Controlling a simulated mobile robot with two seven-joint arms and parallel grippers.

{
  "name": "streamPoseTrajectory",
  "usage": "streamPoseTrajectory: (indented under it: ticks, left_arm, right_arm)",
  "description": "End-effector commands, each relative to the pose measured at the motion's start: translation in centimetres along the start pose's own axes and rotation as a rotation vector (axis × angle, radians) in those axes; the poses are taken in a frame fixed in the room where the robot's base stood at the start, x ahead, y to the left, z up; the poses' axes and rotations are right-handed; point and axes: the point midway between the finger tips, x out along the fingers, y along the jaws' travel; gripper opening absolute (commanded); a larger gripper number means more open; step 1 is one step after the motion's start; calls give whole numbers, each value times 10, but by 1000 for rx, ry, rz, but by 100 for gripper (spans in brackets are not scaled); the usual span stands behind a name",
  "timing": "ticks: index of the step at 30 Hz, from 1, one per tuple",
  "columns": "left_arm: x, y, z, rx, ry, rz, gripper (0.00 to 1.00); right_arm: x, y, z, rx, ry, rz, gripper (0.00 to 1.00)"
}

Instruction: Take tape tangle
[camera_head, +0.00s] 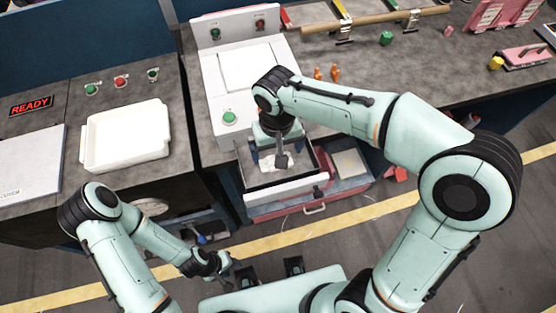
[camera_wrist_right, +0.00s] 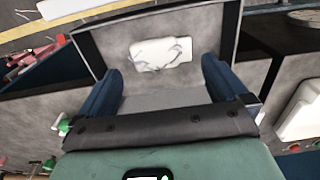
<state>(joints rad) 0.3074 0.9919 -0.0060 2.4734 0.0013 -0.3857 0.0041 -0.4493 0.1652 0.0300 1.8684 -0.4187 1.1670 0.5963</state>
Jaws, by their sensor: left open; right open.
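The tape tangle, a whitish lump with dark lines across it (camera_wrist_right: 160,55), lies on the grey floor of an open drawer. In the head view a bit of it (camera_head: 267,163) shows beside my right gripper. The drawer (camera_head: 290,190) is pulled out below the white machine. My right gripper (camera_wrist_right: 162,70) points down into the drawer. Its blue fingers are apart, one on each side of the tangle in the wrist view, with nothing between them; the height gap is unclear. My left gripper (camera_head: 226,266) is open and empty, low in front of the bench.
A white tray (camera_head: 128,135) stands on the left bench, near a READY display (camera_head: 31,105). The white machine (camera_head: 245,65) has green and red buttons. Small orange pieces (camera_head: 327,73) and a green block (camera_head: 386,38) lie on the bench behind my right arm.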

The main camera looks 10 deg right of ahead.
Motion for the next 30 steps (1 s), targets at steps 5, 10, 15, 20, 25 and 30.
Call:
streamPoseTrajectory:
  ticks: [5, 10, 15, 20, 25, 30]
  left_arm:
    - [1, 0, 0, 0, 0, 0, 43]
    - [3, -1, 1, 0, -1, 0, 43]
    - [3, -1, 1, 0, -1, 0, 43]
    - [3, -1, 1, 0, -1, 0, 43]
    - [3, -1, 1, 0, -1, 0, 43]
    - [3, -1, 1, 0, -1, 0, 43]
  right_arm:
    - [28, -2, -1, 0, -5, 3, 100]
    - [46, -2, -1, 0, -3, 2, 100]
    - [48, -2, -2, 0, -1, 0, 100]
    - [48, -2, -2, 0, 0, 0, 77]
    - [48, -2, -2, 0, 0, 0, 60]
    - [47, -2, -2, 0, 0, 0, 60]
